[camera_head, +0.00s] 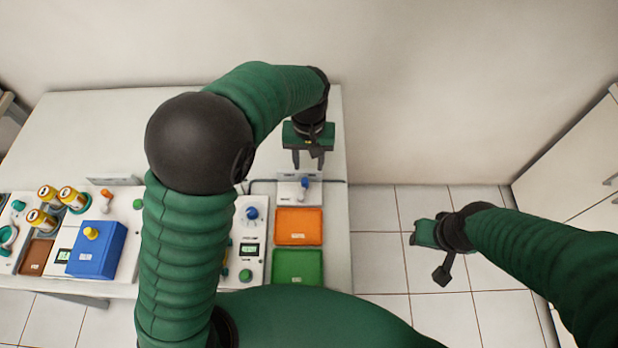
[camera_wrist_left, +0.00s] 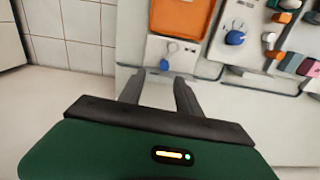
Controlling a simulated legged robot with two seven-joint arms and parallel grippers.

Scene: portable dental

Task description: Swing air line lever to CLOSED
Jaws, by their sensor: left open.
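The air line lever appears to be the small blue handle (camera_head: 304,183) on a white panel (camera_head: 287,192) near the table's right end. It also shows in the left wrist view (camera_wrist_left: 164,65), just beyond the fingertips and between their lines. Its label is too small to read. My left gripper (camera_head: 308,165) is open and empty, pointing down just behind the lever. In the left wrist view its two dark fingers (camera_wrist_left: 158,88) stand apart, and I see no clear contact. My right gripper (camera_head: 427,236) hangs over the floor, clear of the table; its jaw opening is unclear.
An orange tray (camera_head: 298,240) and a green tray (camera_head: 297,281) lie in front of the lever panel. A unit with a blue knob (camera_head: 252,213) stands to the left. A blue box (camera_head: 97,262) and several cans are farther left. My left arm hides the table's middle.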

